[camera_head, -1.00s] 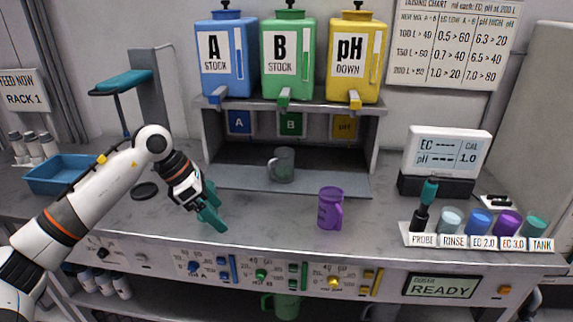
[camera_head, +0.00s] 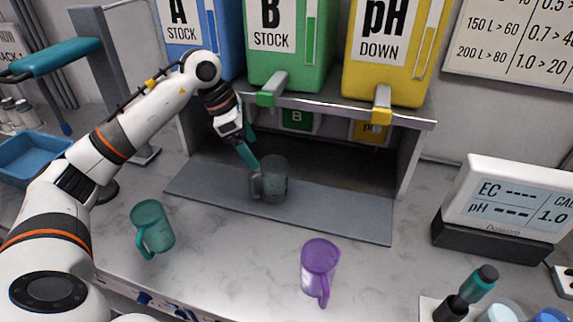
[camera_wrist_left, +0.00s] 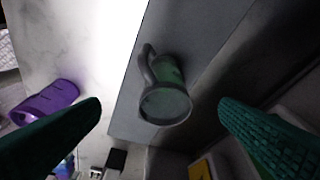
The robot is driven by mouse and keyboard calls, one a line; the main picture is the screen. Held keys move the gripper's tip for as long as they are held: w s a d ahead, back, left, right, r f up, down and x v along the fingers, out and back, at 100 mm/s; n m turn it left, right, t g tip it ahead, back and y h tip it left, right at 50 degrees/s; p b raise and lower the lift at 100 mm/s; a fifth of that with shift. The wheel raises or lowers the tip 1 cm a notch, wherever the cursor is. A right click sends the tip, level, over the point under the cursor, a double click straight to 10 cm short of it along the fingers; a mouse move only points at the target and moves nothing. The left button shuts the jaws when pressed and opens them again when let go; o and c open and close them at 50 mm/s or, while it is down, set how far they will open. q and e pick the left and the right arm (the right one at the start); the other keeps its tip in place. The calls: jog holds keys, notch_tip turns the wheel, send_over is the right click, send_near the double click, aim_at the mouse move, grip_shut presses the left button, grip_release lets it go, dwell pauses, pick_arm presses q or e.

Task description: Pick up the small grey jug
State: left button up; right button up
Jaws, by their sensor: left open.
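The small grey jug (camera_head: 274,181), dark and translucent, stands on the grey mat (camera_head: 340,219) under the B stock tank, its handle to the left. My left gripper (camera_head: 251,150) is open at the jug's back left, its teal fingers slanting down toward it. In the left wrist view the grey jug (camera_wrist_left: 166,98) shows between the two spread fingers (camera_wrist_left: 160,115), with visible gaps on both sides. Contact cannot be seen. My right gripper is not in view.
A purple jug (camera_head: 319,266) and a teal jug (camera_head: 152,227) stand on the counter in front. The shelf (camera_head: 410,116) with its tanks and taps overhangs the mat. A meter (camera_head: 505,205) stands at the right, a blue tray (camera_head: 30,158) at the left.

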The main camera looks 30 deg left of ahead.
aim_at(263, 162)
pick_arm(q)
jog(key=x, duration=0.2)
jog(key=p+x, duration=0.1)
jog(key=x, duration=0.3)
jog(key=shift+w+d, duration=0.1)
jog(key=shift+w, duration=0.2)
jog(key=shift+w+d+f, duration=0.15)
jog(key=shift+w+f, duration=0.1)
jog(key=shift+f, duration=0.2)
jog(key=p+x, duration=0.2)
jog(key=x, duration=0.2)
jog(key=shift+f, duration=0.2)
jog(key=shift+w+d+f, duration=0.1)
jog(key=shift+w+f, duration=0.05)
jog(key=shift+f, duration=0.1)
jog(key=shift+r, duration=0.1)
jog(key=c, duration=1.2)
jog(key=shift+c, duration=0.2)
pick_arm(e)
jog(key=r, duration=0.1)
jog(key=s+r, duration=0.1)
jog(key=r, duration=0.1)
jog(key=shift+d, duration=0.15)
pick_arm(q)
jog(key=shift+r, duration=0.1)
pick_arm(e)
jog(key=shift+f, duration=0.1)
